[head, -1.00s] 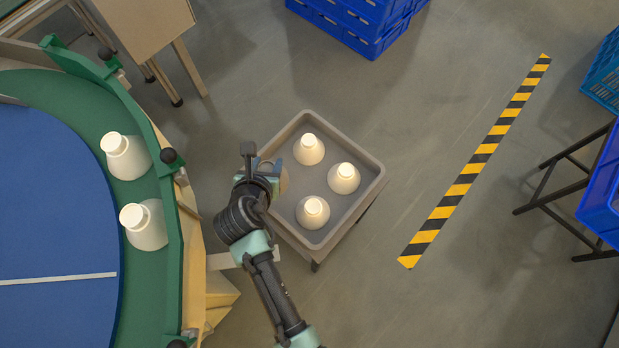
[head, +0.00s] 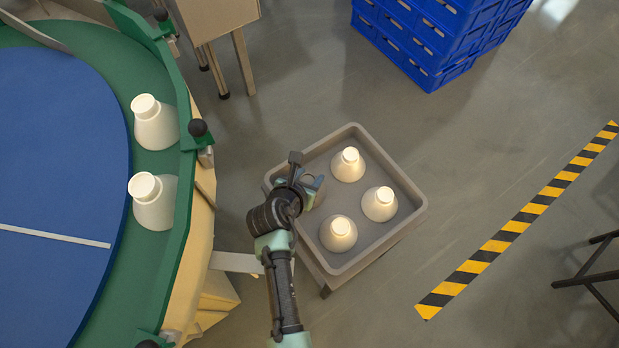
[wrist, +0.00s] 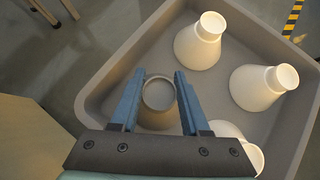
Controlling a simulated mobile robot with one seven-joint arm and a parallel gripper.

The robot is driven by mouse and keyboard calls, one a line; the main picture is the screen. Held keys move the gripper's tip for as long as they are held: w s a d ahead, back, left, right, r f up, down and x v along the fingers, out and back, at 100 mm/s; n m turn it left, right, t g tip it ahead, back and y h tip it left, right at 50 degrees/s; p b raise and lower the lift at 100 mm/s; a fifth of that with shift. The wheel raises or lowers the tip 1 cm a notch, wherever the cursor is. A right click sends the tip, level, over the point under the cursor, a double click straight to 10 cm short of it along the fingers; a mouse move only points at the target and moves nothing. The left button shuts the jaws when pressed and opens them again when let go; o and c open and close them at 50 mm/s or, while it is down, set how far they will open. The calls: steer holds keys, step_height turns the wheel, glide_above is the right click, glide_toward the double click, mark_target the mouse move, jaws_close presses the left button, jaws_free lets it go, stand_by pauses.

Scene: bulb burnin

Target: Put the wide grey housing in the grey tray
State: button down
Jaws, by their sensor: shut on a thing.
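My gripper (wrist: 155,95) is shut on the grey housing (wrist: 158,117), which sits between the two blue fingers with its round rim facing the wrist camera. In the head view, my gripper (head: 309,190) hides most of the housing. The grey tray (head: 393,237) stands on a low stand, and its rim and floor also show in the wrist view (wrist: 118,58). My gripper and the housing are over the tray's left part, inside the rim as seen from above. I cannot tell whether the housing touches the tray floor.
Three cream housings stand in the tray: one at the back (head: 348,166), one at the right (head: 379,205) and one at the front (head: 338,235). Two more (head: 155,125) (head: 153,203) stand on the green rim of the round table at left. Blue crates (head: 430,40) are stacked behind.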

steer(key=shift+f, duration=0.3)
steer(key=shift+c, duration=1.9)
jaws_free()
steer(key=shift+r, duration=0.1)
